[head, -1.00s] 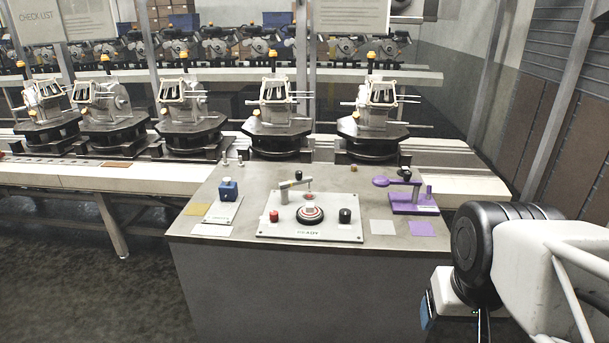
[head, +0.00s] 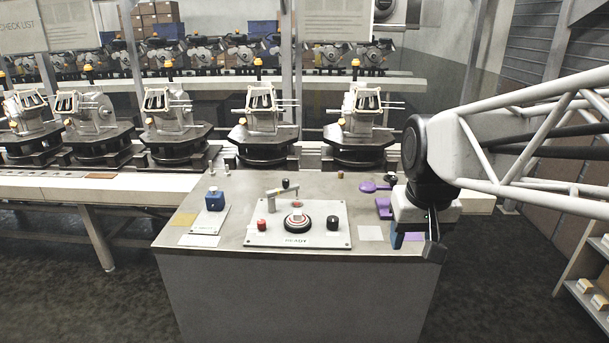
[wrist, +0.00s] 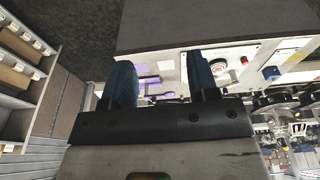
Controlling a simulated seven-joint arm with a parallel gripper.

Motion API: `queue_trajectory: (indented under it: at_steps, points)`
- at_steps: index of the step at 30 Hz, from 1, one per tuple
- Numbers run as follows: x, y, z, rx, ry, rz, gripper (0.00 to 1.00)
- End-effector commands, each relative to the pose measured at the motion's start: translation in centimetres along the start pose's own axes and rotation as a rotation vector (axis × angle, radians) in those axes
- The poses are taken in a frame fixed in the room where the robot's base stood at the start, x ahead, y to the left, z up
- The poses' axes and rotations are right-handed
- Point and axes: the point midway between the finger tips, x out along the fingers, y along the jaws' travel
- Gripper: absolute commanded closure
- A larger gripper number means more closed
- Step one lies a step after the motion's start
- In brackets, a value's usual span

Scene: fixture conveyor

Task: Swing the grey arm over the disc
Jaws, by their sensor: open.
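The disc (head: 298,223) is round and dark with a red-and-white top. It sits on a light plate (head: 265,236) in the middle of the bench. The grey arm (head: 281,192) stands on a post at the back of that plate and points right. A red tip (head: 297,204) shows just behind the disc; I cannot tell its exact height. My gripper (head: 417,243) is open and empty at the bench's right front, well right of the disc. In the wrist view the disc (wrist: 219,66) shows beyond one of its fingers.
A red button (head: 262,225) and black knob (head: 333,223) flank the disc. A purple fixture (head: 374,187) is partly hidden by my arm. A blue block (head: 214,199) stands left. Fixtures on a conveyor (head: 62,181) line the back.

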Motion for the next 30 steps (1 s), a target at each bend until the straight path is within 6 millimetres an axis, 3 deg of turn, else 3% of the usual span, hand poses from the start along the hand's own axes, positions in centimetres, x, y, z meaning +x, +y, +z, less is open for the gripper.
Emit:
queue_trajectory:
  at_steps: [14, 30]
  points:
    - [-0.5, -2.4, -11.6, -0.041, -0.034, -0.008, 0.46]
    - [1.4, -6.2, -24.1, -0.088, -0.07, -0.016, 0.46]
